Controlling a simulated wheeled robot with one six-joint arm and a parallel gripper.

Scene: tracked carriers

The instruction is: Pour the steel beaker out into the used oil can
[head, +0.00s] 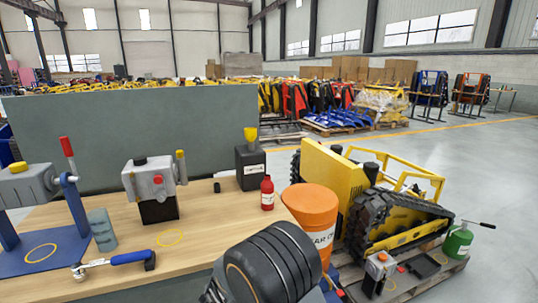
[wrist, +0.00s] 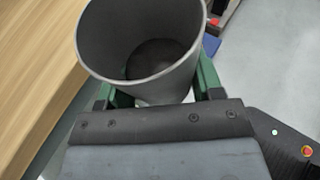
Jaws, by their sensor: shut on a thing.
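The steel beaker (wrist: 150,85) is a grey, wide-mouthed cup in the wrist view, its rim toward the camera. Its inside shows a dark bottom, and I cannot tell how much liquid is in it. My gripper (wrist: 160,88) is shut on the beaker, with a green finger at each side. The beaker and gripper are hidden in the head view.
A red bottle (head: 267,194) stands right of the can. An orange drum (head: 312,215) is beside the bench's right end. A grey machine (head: 152,184), a blue-handled tool (head: 115,262) and a blue stand (head: 75,205) occupy the left. Bare bench (head: 215,215) lies between.

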